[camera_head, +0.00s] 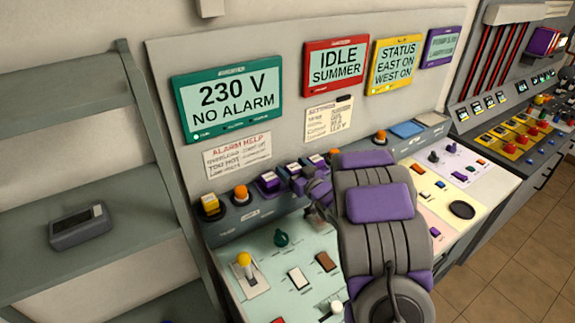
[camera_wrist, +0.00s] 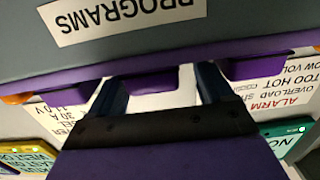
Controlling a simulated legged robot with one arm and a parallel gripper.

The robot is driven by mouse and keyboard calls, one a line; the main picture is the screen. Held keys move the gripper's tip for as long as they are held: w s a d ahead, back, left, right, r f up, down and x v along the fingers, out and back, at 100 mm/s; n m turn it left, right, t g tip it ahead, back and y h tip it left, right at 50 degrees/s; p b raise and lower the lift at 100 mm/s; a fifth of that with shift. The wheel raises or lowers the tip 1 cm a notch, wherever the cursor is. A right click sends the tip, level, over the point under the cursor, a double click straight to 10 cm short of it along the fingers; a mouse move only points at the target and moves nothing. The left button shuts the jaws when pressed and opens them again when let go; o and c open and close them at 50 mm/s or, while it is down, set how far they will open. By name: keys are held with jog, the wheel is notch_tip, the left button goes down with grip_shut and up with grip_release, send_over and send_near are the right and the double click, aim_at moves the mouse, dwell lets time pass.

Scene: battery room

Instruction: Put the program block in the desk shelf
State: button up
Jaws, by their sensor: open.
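I cannot tell which is the program block. My gripper (camera_head: 308,187) is at this row, partly hidden by my arm. In the wrist view my gripper (camera_wrist: 160,88) is open, with a purple block (camera_wrist: 150,82) showing between its fingers. Contact cannot be told. An upside-down PROGRAMS label (camera_wrist: 125,15) is on the grey ledge. A grey-green shelf unit (camera_head: 130,250) stands at the left.
A dark grey device (camera_head: 80,227) sits on the middle shelf board, with bare board around it. Orange lamps (camera_head: 241,194) stand among the blocks. The console panel (camera_head: 265,260) has a yellow-topped lever (camera_head: 245,262) and switches. Display screens (camera_head: 228,98) hang behind.

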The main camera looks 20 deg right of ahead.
jog(key=s+d+r+m+g+h+p, duration=0.15)
jog(key=s+g+h, duration=0.3)
jog(key=s, duration=0.55)
jog(key=s+r+m+g+h, duration=0.1)
jog(key=s+r+g+h, duration=0.3)
jog(key=s, duration=0.7)
jog(key=s+a+g+y, duration=0.1)
jog(key=s+a+g, duration=0.2)
jog(key=s, duration=0.6)
jog(key=s+a+r+g+y, duration=0.1)
jog(key=s+a+g+y, duration=0.1)
jog(key=s+a+g, duration=0.2)
jog(key=s+a+r+g+y, duration=0.1)
jog(key=s+a, duration=0.7)
jog(key=s, duration=0.8)
jog(key=shift+a+g+y, duration=0.35)
jog(key=shift+g+y, duration=0.2)
jog(key=shift+g, duration=0.6)
